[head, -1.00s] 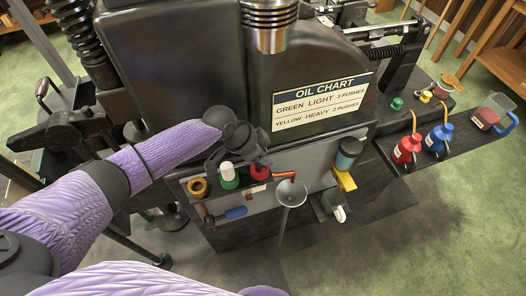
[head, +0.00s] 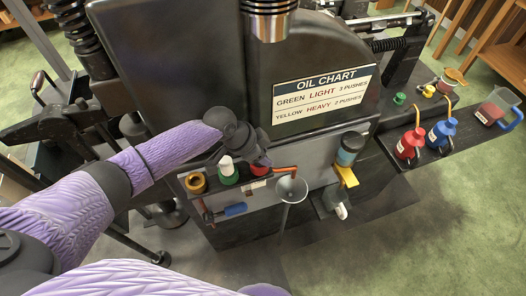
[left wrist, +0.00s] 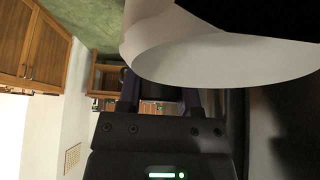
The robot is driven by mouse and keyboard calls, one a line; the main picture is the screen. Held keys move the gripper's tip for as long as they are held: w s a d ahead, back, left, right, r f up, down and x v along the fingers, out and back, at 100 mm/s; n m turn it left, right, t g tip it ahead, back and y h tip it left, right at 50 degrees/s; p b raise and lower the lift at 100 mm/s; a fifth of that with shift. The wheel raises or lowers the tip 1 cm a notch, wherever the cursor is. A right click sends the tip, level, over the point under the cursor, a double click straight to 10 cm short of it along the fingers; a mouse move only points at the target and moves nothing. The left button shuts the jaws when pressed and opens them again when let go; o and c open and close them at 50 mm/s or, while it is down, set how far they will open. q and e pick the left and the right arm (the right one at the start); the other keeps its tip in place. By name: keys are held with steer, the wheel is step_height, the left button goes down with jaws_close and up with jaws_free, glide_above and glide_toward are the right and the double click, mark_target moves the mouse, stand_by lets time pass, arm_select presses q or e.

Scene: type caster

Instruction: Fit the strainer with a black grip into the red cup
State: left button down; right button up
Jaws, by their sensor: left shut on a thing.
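The red cup (head: 257,169) is on the narrow shelf of the black machine in the head view, partly hidden by my left gripper (head: 244,158). The gripper is shut, close above and beside the cup. A pale, curved, hollow body (left wrist: 225,58) fills the upper part of the left wrist view, right before the fingers; I take it for the strainer. Its black grip cannot be made out against the dark gripper. I cannot tell whether the strainer touches the cup. My right gripper is out of view.
Beside the red cup stand a green cup (head: 228,178) with a white piece at it and a yellow ring-shaped thing (head: 195,183). A grey funnel (head: 291,189) is right of it. Red (head: 410,145) and blue (head: 441,134) oil cans and a jug (head: 496,108) stand on the right shelf.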

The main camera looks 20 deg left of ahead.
arm_select(q)
steer(key=shift+c, duration=1)
jaws_free()
steer(key=p+v, duration=0.3)
steer(key=v, duration=0.7)
